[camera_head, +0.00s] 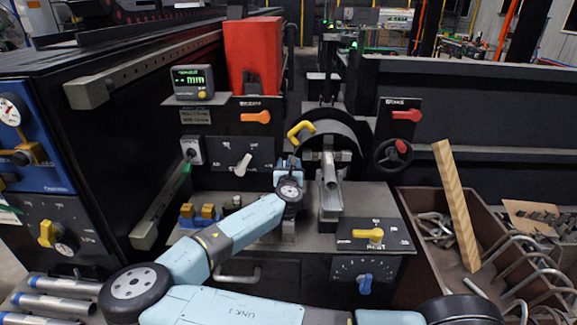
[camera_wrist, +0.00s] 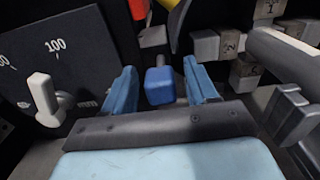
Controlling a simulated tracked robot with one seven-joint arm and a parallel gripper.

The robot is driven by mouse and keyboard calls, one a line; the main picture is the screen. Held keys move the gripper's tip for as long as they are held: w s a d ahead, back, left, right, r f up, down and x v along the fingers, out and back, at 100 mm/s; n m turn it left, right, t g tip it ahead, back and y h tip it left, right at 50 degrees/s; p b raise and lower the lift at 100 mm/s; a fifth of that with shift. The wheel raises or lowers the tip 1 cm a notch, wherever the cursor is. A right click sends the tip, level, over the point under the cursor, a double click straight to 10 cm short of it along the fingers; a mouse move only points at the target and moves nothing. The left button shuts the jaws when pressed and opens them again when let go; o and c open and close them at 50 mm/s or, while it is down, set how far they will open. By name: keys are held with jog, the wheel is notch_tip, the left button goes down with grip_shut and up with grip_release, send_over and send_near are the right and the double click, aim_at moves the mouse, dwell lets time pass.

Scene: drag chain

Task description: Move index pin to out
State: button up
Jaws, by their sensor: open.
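In the wrist view a small blue knob (camera_wrist: 159,86) stands between the two blue fingers of my gripper (camera_wrist: 161,88). There are visible gaps on both sides, and the fingers do not appear to press on it. No readable label shows whether this knob is the index pin. In the head view my gripper (camera_head: 288,168) reaches into the middle of the bending machine (camera_head: 262,210), left of a grey tube or channel (camera_head: 331,185). The wrist housing hides most of the fingers and the blue knob there.
A white lever (camera_wrist: 44,98) on a scale plate is close left of my gripper. A yellow handle (camera_head: 300,131) is above it. A yellow lever (camera_head: 368,235) and blue knob (camera_head: 365,283) are lower right. A bin (camera_head: 405,200) with bent tubes stands at right.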

jog(key=s, duration=1.3)
jog(key=shift+s+a, duration=0.2)
jog(key=shift+s, duration=0.15)
jog(key=shift+f, duration=0.1)
